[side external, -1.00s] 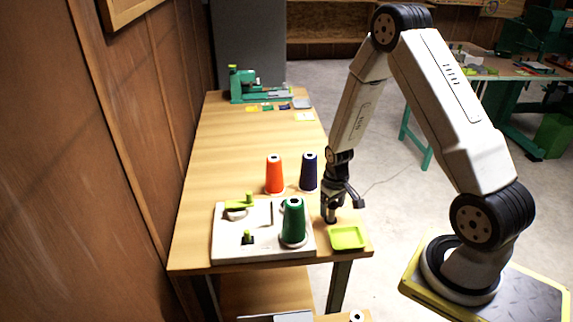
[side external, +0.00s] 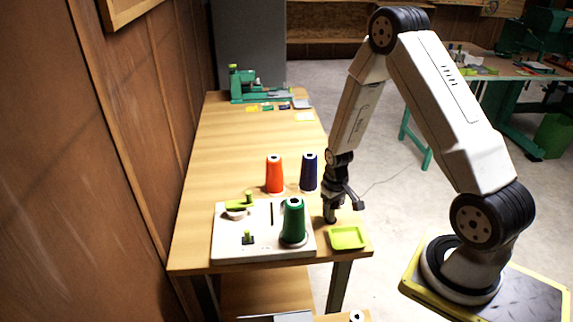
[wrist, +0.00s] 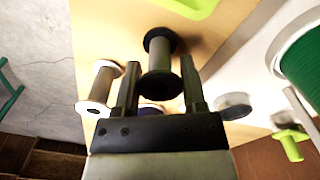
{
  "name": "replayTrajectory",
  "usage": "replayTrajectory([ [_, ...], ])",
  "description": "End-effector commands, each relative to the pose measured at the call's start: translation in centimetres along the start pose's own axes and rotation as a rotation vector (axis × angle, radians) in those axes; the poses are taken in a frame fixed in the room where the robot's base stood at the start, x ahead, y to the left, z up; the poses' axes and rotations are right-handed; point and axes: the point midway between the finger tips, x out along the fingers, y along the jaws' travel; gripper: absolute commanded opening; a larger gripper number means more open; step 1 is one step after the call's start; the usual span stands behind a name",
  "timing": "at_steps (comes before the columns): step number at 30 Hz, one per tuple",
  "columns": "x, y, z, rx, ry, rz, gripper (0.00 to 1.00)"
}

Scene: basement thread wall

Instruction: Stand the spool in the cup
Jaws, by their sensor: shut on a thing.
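In the wrist view my gripper (wrist: 160,64) has its two fingers on either side of a spool with dark flanges and a grey-brown barrel (wrist: 158,86). It is shut on this spool. In the side view my gripper (side external: 331,212) points down over the table's right edge, beside the white board, and the held spool is hardly visible. A second spool, pale with a white end (wrist: 101,84), stands left of the fingers in the wrist view. A grey round part (wrist: 234,105) shows right of the fingers; I cannot tell whether it is the cup.
A white board (side external: 268,250) carries a green thread cone (side external: 293,220) and small lime-knobbed fittings. Orange (side external: 274,175) and dark blue (side external: 309,173) cones stand behind it. A lime tray (side external: 348,237) lies at the front right corner. The table's middle is clear.

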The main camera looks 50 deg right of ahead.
Motion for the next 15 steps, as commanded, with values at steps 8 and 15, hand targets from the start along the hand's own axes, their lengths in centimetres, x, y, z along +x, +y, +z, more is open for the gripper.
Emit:
replayTrajectory([
  [8,-1.1,0.0,0.0,0.000,0.000,0.000,0.20],
  [15,-2.1,0.0,0.0,0.000,0.001,0.000,0.20],
])
